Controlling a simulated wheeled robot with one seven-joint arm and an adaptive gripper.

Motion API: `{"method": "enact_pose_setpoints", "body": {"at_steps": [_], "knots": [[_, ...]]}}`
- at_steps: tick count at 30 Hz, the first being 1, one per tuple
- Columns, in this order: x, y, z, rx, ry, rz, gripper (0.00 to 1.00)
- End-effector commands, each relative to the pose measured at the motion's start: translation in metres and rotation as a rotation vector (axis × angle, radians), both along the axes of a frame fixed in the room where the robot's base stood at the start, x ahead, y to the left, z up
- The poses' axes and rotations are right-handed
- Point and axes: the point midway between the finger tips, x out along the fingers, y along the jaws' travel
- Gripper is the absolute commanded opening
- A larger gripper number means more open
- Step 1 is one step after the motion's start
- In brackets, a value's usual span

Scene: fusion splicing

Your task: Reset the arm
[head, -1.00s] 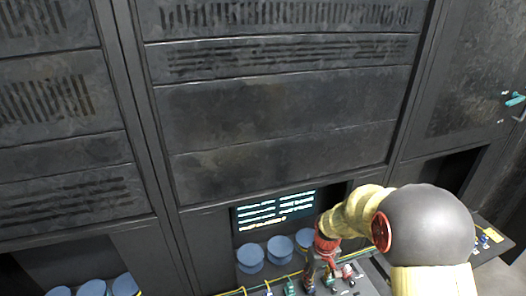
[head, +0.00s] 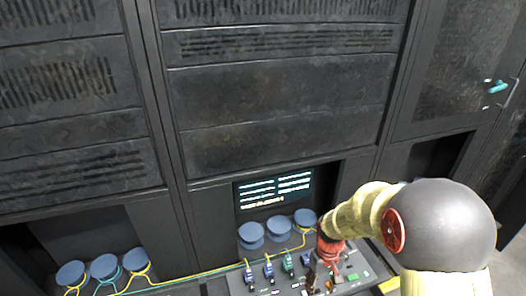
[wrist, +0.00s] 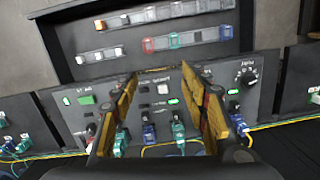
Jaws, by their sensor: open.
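My yellow arm with a grey joint (head: 440,225) and red rings comes in at the lower right of the head view. Its wrist reaches down to the control panel (head: 350,285). My gripper (head: 318,278) is small and dark there, over or in front of the panel; the exact gap cannot be told. In the wrist view my gripper (wrist: 165,75) is open, its two yellow-and-dark fingers spread with nothing between them. Behind the fingers is the panel face with switches, a knob (wrist: 246,77) and plugged connectors (wrist: 179,130).
Blue spools (head: 252,236) stand behind the panel, with more at the lower left. Yellow and teal cables (head: 180,277) run along the front. A lit screen (head: 273,192) sits in a recess of the dark cabinet (head: 280,100). A teal door handle (head: 497,87) is at right.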

Motion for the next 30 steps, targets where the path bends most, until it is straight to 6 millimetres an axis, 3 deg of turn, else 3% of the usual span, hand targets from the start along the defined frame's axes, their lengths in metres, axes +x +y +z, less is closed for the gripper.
{"method": "enact_pose_setpoints", "body": {"at_steps": [11,18,24,30], "knots": [[-0.046,-0.001,0.047,-0.008,-0.055,-0.091,0.45],[-0.094,-0.002,0.073,-0.003,-0.182,-0.152,0.45],[-0.134,-0.003,0.078,0.010,-0.335,-0.180,0.45],[-0.157,-0.004,0.077,0.027,-0.512,-0.182,0.45]]}}
